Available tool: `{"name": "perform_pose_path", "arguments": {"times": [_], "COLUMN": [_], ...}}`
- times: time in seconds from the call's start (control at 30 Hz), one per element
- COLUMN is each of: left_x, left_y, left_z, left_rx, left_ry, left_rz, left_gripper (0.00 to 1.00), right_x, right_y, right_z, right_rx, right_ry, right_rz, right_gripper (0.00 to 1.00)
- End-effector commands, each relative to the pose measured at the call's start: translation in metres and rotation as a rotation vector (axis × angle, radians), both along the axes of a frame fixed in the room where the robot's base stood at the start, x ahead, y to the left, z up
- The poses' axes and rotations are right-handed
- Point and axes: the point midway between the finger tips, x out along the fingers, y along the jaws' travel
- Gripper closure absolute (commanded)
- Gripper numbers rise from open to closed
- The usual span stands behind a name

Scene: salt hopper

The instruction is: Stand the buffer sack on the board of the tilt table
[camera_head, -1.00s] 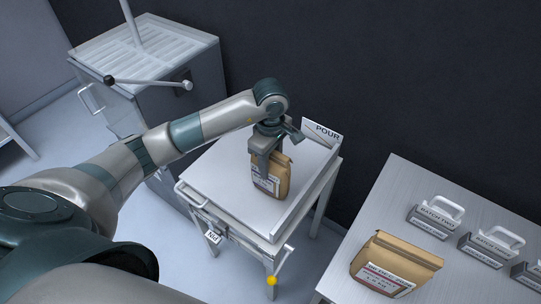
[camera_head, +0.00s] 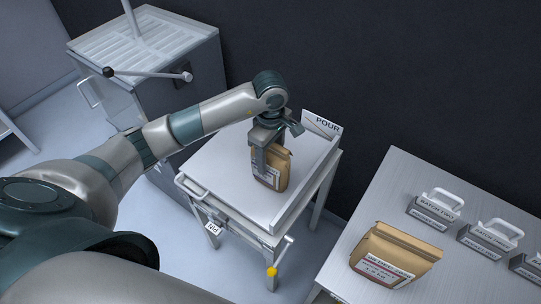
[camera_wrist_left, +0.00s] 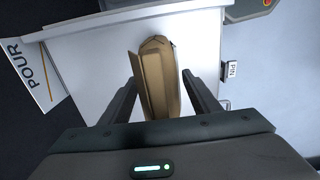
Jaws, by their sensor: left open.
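A brown paper sack (camera_head: 278,170) with a white label stands upright on the pale board (camera_head: 222,166) of the tilt table; its label is too small to read. My left gripper (camera_head: 267,160) points down over it, open, with one finger on each side. In the left wrist view the sack (camera_wrist_left: 158,78) lies between the spread fingers (camera_wrist_left: 160,60), with a gap visible at least on the right side. The sack's far side is hidden in the head view. My right gripper is not in view.
The board has a POUR plate (camera_head: 321,124) at its back edge and a PIN tag (camera_head: 213,229) at the front. A second sack (camera_head: 395,255) stands on the right table (camera_head: 375,205), near several batch-labelled holders (camera_head: 436,208). A grey hopper cabinet (camera_head: 150,60) stands at the back left.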

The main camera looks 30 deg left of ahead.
Motion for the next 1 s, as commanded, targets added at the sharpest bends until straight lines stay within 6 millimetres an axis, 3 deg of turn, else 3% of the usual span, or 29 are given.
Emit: {"name": "perform_pose_path", "arguments": {"times": [0.17,0.37,0.5,0.6,1.0], "left_x": [0.001,0.001,0.002,0.001,0.001], "left_y": [0.0,0.0,0.0,0.0,0.0], "left_z": [0.008,0.033,0.057,0.074,0.116], "left_rx": [0.0,0.0,0.0,0.0,0.001], "left_ry": [-0.003,-0.005,-0.006,-0.005,-0.002], "left_rz": [-0.001,-0.001,-0.001,-0.001,0.0], "left_gripper": [0.44,0.44,0.44,0.44,0.44], "right_x": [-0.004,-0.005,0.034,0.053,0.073], "right_y": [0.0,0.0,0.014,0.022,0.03], "right_z": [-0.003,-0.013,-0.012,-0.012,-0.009], "right_rx": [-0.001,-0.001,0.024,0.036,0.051], "right_ry": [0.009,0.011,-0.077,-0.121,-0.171], "right_rz": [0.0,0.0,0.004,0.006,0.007], "right_gripper": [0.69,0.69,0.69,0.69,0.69]}}
